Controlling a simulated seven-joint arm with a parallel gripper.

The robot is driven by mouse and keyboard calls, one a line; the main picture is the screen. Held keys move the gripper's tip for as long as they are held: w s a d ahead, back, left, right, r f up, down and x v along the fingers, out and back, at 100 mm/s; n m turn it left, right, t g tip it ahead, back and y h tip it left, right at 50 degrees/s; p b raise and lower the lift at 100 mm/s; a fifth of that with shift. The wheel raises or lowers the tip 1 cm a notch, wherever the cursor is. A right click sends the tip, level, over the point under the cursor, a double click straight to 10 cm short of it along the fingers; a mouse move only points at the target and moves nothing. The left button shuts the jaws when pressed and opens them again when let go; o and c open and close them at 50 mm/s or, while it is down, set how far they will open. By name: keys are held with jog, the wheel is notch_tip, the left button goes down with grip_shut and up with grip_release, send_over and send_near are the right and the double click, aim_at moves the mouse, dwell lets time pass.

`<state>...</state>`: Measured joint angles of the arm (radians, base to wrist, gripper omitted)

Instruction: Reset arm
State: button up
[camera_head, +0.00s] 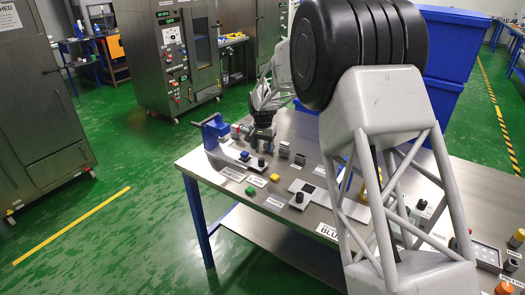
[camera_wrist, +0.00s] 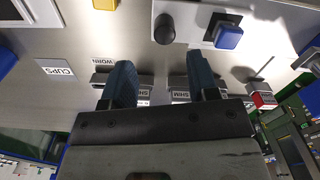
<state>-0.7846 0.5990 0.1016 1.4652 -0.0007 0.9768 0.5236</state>
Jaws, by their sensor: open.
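My gripper (camera_wrist: 161,78) is open in the wrist view. Its two dark blue-grey fingers are apart, with nothing between them. Small metal blocks labelled SHIM (camera_wrist: 182,97) show around the fingers; I cannot tell whether the fingers touch them.
A blue fixture (camera_head: 214,130) stands at the table's left end. A blue button (camera_wrist: 228,36), black knob (camera_wrist: 164,28) and CUPS label (camera_wrist: 58,70) lie near the gripper. A green button (camera_head: 251,191) sits at the front. Blue bins (camera_head: 455,45) stand behind.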

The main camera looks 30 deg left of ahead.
jog(key=shift+d+r, duration=0.1)
jog(key=shift+r, duration=0.05)
dwell(0.5)
jog(key=shift+d+r, duration=0.25)
jog(key=s+d+r+m, duration=0.1)
jog(key=s+d+r, duration=0.2)
jog(key=d+r, duration=0.75)
jog(key=s+d+r+t, duration=0.1)
jog(key=s+d+r, duration=0.15)
jog(key=d, duration=1.45)
jog(key=s+d+r+m, duration=0.1)
jog(key=s+d+r, duration=0.1)
jog(key=d+r, duration=0.9)
jog(key=s+d+t, duration=0.1)
jog(key=s+d, duration=0.6)
jog(key=d, duration=0.3)
jog(key=s+d, duration=0.8)
jog(key=d, duration=0.3)
jog(key=s+d+f, duration=0.2)
jog(key=s+d, duration=0.3)
jog(key=s, duration=0.4)
jog(key=s+d+f+m, duration=0.1)
jog(key=s+d+f, duration=0.2)
jog(key=s, duration=0.6)
jog(key=shift+d+t, duration=0.3)
jog(key=shift+d, duration=0.75)
jog(key=shift+f, duration=0.1)
